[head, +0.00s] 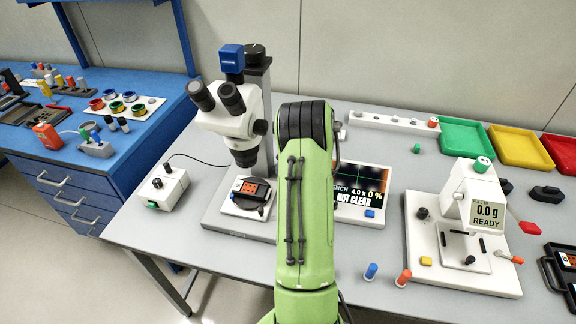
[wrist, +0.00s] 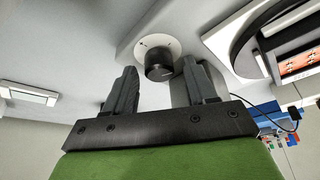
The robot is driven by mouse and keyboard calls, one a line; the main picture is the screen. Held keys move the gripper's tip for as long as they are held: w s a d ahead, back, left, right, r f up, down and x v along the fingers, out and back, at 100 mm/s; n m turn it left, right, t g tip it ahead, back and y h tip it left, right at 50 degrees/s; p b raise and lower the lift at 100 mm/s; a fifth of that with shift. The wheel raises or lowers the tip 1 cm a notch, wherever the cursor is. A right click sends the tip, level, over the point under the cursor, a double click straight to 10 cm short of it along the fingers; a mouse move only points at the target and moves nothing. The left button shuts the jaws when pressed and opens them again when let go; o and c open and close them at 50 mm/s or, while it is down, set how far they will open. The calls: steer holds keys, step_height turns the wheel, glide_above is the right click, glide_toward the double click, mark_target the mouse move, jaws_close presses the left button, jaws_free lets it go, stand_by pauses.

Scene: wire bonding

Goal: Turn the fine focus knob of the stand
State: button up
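The microscope stand (head: 259,97) stands left of centre on the bench, with a white head and a dark column. In the wrist view a short black knob (wrist: 158,66) with a pale line sits on a white disc (wrist: 150,48) that bears a small dark mark; it appears to be the fine focus knob. My gripper (wrist: 160,70) is open, one finger on each side of the knob. A gap shows on the left; contact on the right cannot be told. In the head view my green arm hides the gripper and this knob.
A screen (head: 362,190) reading "NOT CLEAR" and 0 % stands right of my arm. The sample stage (head: 247,207) is at the stand's foot. A blue (head: 371,271) and an orange peg (head: 403,278) are near the front edge.

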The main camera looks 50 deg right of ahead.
steer(key=p+v, duration=0.2)
steer(key=v, duration=1.3)
steer(key=shift+s+r+p, duration=0.25)
steer(key=shift+r+p, duration=0.05)
